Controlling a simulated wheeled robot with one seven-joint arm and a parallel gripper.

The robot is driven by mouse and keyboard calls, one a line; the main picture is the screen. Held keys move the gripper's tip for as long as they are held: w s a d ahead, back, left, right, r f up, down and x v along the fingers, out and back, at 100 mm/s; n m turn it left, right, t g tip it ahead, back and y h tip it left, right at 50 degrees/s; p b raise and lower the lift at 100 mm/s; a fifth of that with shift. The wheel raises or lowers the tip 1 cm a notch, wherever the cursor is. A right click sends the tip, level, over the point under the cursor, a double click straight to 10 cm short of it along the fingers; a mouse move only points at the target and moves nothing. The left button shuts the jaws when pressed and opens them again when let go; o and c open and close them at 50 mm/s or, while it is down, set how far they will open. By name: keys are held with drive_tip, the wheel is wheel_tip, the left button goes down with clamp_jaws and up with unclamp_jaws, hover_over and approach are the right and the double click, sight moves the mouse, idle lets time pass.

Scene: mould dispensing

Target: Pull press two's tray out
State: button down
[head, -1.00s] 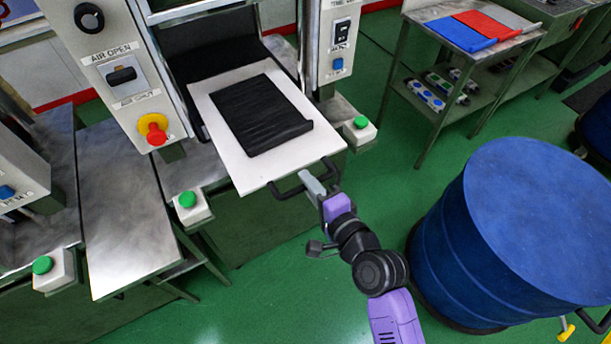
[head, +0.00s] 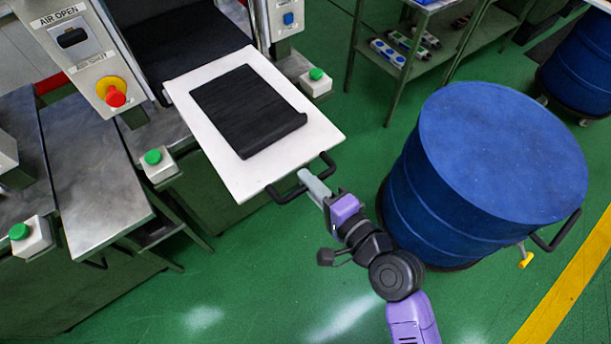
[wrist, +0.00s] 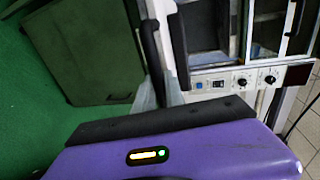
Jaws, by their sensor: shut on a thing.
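Press two's tray (head: 218,163) is a flat white plate with a black ribbed mould (head: 250,108) lying on it. It sticks far out of the press opening toward me. A black handle (head: 284,195) runs along its front edge. My gripper (head: 312,183) is shut on this handle at about its middle. In the wrist view the dark handle bar (wrist: 151,50) passes between my pale fingertips (wrist: 158,95). The fingers hide the gripped part of the handle.
A large blue drum (head: 500,140) stands close to the right of my arm. Green buttons on white boxes (head: 316,82) flank the press. A steel table (head: 85,185) is at the left, a shelf rack (head: 405,50) at the back right. Green floor (head: 250,285) in front is clear.

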drive_tip(key=c, duration=1.4)
unclamp_jaws()
drive_tip(key=b+v, duration=0.1)
drive_tip(key=v, duration=0.7)
